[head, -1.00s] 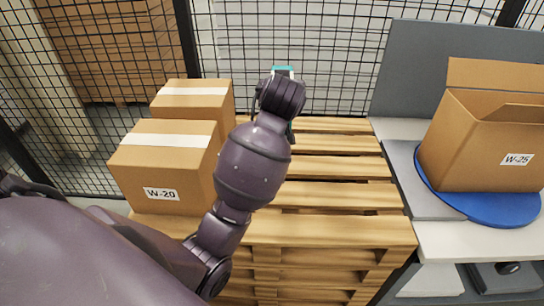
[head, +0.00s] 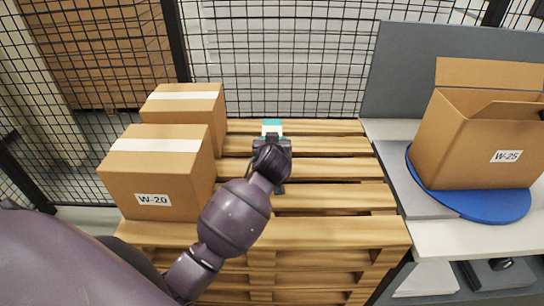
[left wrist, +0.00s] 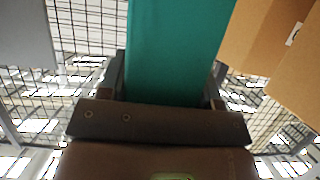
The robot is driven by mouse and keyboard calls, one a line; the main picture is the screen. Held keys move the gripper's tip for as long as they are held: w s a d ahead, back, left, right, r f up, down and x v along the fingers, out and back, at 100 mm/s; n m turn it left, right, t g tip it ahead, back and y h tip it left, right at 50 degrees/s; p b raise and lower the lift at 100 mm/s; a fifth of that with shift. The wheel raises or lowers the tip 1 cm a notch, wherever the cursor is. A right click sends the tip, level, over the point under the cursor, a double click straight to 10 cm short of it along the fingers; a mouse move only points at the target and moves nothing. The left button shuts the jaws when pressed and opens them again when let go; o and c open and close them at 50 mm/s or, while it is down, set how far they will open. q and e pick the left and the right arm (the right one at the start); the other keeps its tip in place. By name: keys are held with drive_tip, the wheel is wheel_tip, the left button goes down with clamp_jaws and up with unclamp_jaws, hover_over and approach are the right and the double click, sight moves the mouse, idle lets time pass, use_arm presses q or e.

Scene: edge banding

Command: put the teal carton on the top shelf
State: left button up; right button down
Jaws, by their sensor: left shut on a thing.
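The teal carton (head: 272,123) shows as a small teal and white piece just past my left gripper (head: 271,140) in the head view, over the far part of the pallet. In the left wrist view the teal carton (left wrist: 175,50) fills the middle between the two fingers. My left gripper is shut on it. The gripper and wrist hide most of the carton in the head view, and I cannot tell whether it touches the slats. No shelf can be made out. My right gripper is not in view.
A wooden pallet (head: 335,196) carries a W-20 box (head: 160,180) and another closed box (head: 190,103) on its left. An open W-25 box (head: 470,140) stands on a blue turntable (head: 490,205) at right. Wire mesh fencing (head: 270,70) stands behind. The pallet's right slats are bare.

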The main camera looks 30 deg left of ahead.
use_arm(q)
drive_tip(key=shift+f, duration=2.05)
drive_tip(key=shift+f, duration=0.15)
drive_tip(key=o, duration=1.4)
